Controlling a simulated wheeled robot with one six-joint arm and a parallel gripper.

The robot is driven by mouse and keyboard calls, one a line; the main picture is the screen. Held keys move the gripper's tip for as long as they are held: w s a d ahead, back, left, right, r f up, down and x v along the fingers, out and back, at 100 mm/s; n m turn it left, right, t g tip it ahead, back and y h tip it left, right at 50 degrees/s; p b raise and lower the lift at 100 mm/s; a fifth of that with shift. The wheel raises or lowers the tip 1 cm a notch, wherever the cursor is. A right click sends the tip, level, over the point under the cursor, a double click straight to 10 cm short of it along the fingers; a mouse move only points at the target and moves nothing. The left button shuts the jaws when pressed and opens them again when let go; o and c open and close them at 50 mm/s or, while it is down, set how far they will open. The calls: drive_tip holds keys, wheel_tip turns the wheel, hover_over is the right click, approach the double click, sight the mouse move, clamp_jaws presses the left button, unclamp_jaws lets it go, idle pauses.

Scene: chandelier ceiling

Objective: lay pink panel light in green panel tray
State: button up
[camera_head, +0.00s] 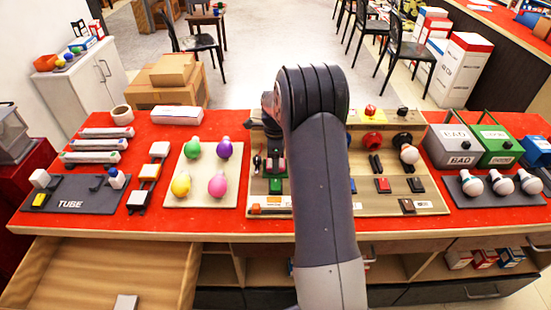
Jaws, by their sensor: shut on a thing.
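I cannot make out a pink panel light; a pink bulb (218,184) stands on a cream board on the red table. I cannot make out a tray plainly marked for green panels either. A green box (495,143) with a handle and a white label stands at the right of the table. A small green block (277,166) sits on a wooden board, just left of my arm. My arm rises across the middle of the view and hides part of that board. My gripper and whatever it holds are hidden behind the arm.
The red table (240,228) is crowded. A grey tube mat (100,207), tubes and bulbs are left. A grey box (452,146) and a dark mat with white bulbs (505,200) are right. An open drawer (160,270) juts out at the front left.

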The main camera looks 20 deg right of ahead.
drive_tip(key=shift+f+b, duration=0.3)
drive_tip(key=shift+f, duration=0.2)
drive_tip(key=o, duration=1.1)
drive_tip(key=shift+c, duration=0.2)
drive_tip(key=shift+r, duration=0.15)
wheel_tip(320, 180, up, 11)
drive_tip(key=shift+f, duration=0.2)
